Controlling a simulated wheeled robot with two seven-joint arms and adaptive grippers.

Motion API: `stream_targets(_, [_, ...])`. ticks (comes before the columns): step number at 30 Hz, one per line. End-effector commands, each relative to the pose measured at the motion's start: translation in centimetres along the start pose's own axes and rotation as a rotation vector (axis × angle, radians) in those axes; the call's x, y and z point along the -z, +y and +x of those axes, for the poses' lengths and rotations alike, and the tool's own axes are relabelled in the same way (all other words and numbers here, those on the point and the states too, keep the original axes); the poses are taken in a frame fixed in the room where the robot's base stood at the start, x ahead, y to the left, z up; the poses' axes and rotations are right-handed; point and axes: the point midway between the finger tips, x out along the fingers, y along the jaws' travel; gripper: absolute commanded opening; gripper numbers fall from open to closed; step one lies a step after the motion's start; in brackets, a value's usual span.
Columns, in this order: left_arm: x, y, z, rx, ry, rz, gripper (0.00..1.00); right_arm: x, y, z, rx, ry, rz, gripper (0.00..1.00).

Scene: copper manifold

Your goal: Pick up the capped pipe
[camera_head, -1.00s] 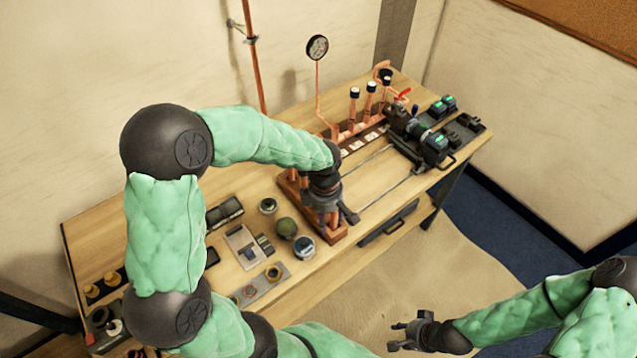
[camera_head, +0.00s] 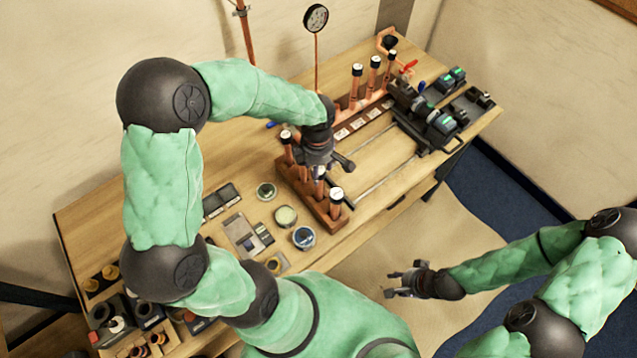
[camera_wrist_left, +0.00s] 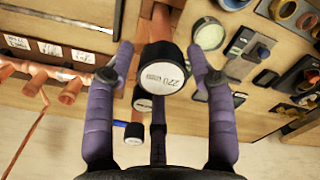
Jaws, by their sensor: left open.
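Copper pipes with black, white-topped caps stand in a wooden rack (camera_head: 330,217) at the front of the bench. One capped pipe (camera_head: 336,200) stands at the rack's near end. My left gripper (camera_head: 326,178) is above the rack, pointing down, with its fingers apart. In the left wrist view, a capped pipe marked 220 (camera_wrist_left: 162,70) shows between the spread purple fingers of my left gripper (camera_wrist_left: 160,52). I cannot tell whether they touch it. Two more caps (camera_wrist_left: 134,133) show below it. My right gripper (camera_head: 395,282) is open and empty, in front of the bench.
A copper manifold with upright capped pipes (camera_head: 373,75) and a gauge (camera_head: 316,18) stands at the back. A black clamping machine (camera_head: 425,115) sits at the right on rails. Round tins (camera_head: 304,238) and small tools lie left of the rack.

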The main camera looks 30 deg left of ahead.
Motion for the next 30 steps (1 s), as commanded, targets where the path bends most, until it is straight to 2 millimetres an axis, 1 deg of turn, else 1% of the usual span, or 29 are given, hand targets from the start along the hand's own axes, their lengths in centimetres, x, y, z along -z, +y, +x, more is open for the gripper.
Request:
stream_targets(5, [-0.1, -0.2, 1.9, 0.005, 0.001, 0.001, 0.55, 0.0, -0.1, -0.4, 0.000, 0.000, 0.000, 0.40])
stream_targets(9, [-0.2, -0.2, 3.9, 0.005, 0.001, 0.000, 0.55, 0.0, -0.2, -0.6, 0.000, 0.000, 0.000, 0.40])
stream_targets(12, [-0.2, -0.1, 4.8, 0.002, 0.000, 0.000, 0.55, 0.0, -0.2, -0.7, 0.000, 0.000, 0.000, 0.40])
stream_targets(15, [-0.2, -0.1, 5.2, 0.001, -0.001, 0.000, 0.55, 0.0, -0.2, -0.7, 0.000, 0.000, 0.000, 0.40])
stream_targets(21, [-0.3, -0.1, 5.2, 0.001, -0.001, 0.000, 0.55, 0.0, -0.2, -0.7, 0.000, 0.000, 0.000, 0.40])
stream_targets(23, [-0.3, -0.1, 5.2, 0.001, -0.001, 0.000, 0.38, 0.0, -0.2, -0.7, 0.000, 0.000, 0.000, 0.40])
stream_targets(24, [-0.3, -0.1, 5.2, 0.001, -0.001, 0.000, 0.27, 0.0, -0.2, -0.7, 0.000, 0.000, 0.000, 0.40])
stream_targets(27, [-0.3, -0.1, 5.2, 0.001, -0.001, 0.000, 0.00, 0.0, -0.2, -0.7, 0.000, 0.000, 0.000, 0.40])
stream_targets(30, [-0.3, -0.1, 5.2, 0.001, -0.001, 0.000, 0.00, 0.0, -0.2, -0.7, 0.000, 0.000, 0.000, 0.40])
